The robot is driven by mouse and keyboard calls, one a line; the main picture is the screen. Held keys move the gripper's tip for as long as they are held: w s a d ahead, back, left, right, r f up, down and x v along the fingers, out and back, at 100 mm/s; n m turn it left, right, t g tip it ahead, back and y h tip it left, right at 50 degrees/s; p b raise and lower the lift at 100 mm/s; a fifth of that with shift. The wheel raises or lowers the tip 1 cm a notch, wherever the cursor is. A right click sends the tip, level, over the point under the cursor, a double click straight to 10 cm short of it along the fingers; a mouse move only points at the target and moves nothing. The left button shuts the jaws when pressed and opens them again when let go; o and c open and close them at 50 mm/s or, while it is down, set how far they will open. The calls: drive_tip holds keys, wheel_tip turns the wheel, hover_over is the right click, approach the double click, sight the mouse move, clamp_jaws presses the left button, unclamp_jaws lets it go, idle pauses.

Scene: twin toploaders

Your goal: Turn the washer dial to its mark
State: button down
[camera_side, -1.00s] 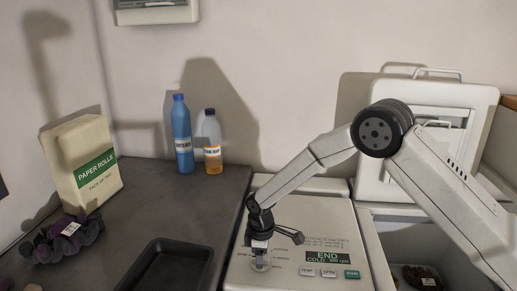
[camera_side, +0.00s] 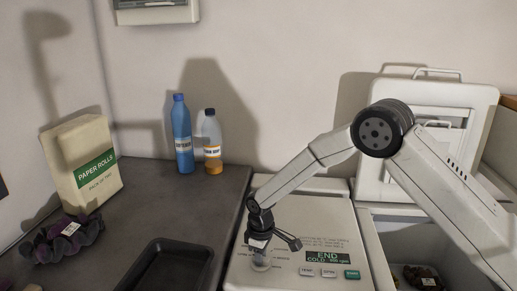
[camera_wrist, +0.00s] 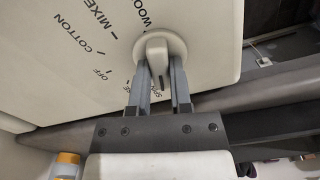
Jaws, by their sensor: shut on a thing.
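The washer dial (camera_wrist: 157,48) is a round off-white knob with a raised grip bar, on a pale panel. In the wrist view my gripper (camera_wrist: 160,70) has its two grey fingers on either side of the bar, shut on it. A dark line on the bar points down toward a label partly hidden by the fingers. Printed labels WOOL, MIXED, COTTON and OFF curve around the dial's left side. In the side view my gripper (camera_side: 260,262) reaches down to the dial at the washer top's (camera_side: 310,215) front left; the fingers largely cover the dial there.
An open tub (camera_side: 395,240) lies right.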

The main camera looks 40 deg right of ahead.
drive_tip(key=m, duration=1.1)
drive_tip(key=shift+m, duration=1.9)
drive_tip(key=c, duration=0.5)
unclamp_jaws()
drive_tip(key=shift+c, duration=0.2)
drive_tip(key=shift+r, duration=0.15)
drive_tip(key=shift+r, duration=3.75)
